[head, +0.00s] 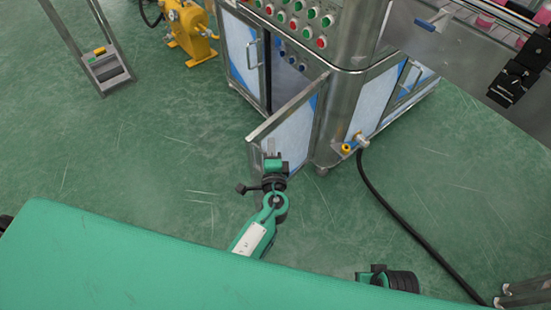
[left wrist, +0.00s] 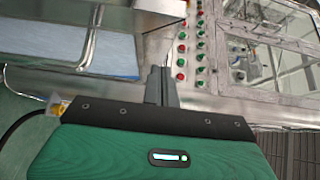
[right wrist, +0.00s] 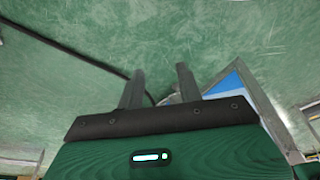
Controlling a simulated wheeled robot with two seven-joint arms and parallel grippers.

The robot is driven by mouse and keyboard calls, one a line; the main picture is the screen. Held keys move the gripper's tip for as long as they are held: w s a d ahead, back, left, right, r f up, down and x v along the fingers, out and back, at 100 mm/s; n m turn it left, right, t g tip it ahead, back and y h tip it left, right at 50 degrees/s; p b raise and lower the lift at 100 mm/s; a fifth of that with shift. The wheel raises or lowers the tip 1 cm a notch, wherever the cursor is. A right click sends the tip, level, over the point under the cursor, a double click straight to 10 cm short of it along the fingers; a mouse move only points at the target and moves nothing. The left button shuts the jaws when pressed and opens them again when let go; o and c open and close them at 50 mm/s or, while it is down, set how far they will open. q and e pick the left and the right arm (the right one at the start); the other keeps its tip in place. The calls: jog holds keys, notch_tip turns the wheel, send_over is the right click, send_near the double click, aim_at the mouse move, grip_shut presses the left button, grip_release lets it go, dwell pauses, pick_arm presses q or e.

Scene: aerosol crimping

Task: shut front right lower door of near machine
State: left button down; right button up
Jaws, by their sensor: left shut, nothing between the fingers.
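The near machine (head: 352,100) is a steel cabinet with blue-and-white panels. Its front right lower door (head: 290,128) stands open, swung out from the front, and the dark inside shows behind it. My left gripper (head: 271,150) is at the door's free edge, in front of the panel; I cannot tell whether it touches. Its fingers are together and empty in the left wrist view (left wrist: 161,84). My right gripper's fingers are apart and empty in the right wrist view (right wrist: 158,85), over the green floor, with a metal-framed panel close by.
The other front door (head: 243,52) looks shut. A black hose (head: 385,205) runs from a fitting at the machine's base across the floor. A yellow machine (head: 188,28) stands behind at the left. The green floor (head: 150,140) left of the door is clear.

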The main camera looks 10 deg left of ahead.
pick_arm(q)
jog(key=shift+w+a, duration=0.3)
jog(key=shift+a, duration=0.3)
jog(key=shift+w+a, duration=0.3)
jog(key=shift+a, duration=0.3)
